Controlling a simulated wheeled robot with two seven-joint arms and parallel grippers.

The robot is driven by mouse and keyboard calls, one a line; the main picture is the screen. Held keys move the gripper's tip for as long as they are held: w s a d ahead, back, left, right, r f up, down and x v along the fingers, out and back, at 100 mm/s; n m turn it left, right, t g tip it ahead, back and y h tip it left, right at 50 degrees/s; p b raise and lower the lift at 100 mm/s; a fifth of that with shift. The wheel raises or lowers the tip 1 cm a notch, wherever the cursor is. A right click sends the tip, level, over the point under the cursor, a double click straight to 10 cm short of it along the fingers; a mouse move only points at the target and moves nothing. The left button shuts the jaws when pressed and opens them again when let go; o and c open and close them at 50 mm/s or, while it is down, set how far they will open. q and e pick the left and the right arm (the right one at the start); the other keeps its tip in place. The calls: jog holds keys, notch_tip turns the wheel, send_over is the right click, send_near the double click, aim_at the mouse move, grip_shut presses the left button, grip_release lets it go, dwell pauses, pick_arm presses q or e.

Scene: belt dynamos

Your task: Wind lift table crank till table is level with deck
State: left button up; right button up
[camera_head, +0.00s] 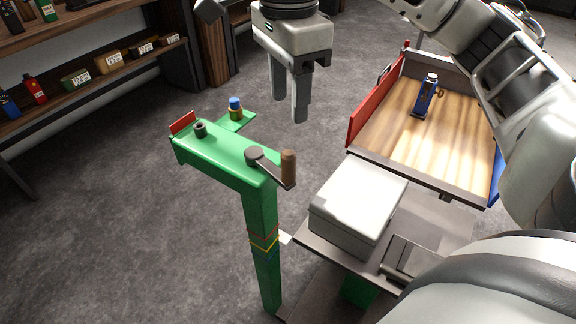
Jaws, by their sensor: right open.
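The crank (270,163) sits on top of a green post (262,215). Its dark arm points right and ends in an upright brown handle (288,167). My right gripper (289,108) is open and empty, fingers down, above and behind the handle and apart from it in the picture. The lift table (308,240) is a grey plate right of the post, carrying a white box (358,205). The deck (400,115) is a wooden bed behind it. The table looks lower than the deck, but the exact gap is unclear. My left gripper is not in view.
Red, yellow and blue bands (264,244) ring the post near a small white tab (286,239). A blue object (425,95) stands on the deck, beside a red side wall (374,100). Shelves (110,62) with goods stand at the left. Open floor (110,220) lies left of the post.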

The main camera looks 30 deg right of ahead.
aim_at(288, 168)
notch_tip(288, 168, down, 15)
jog(key=shift+a+r+b, duration=0.1)
jog(key=shift+r+b, duration=0.05)
jog(key=shift+b, duration=0.15)
grip_shut()
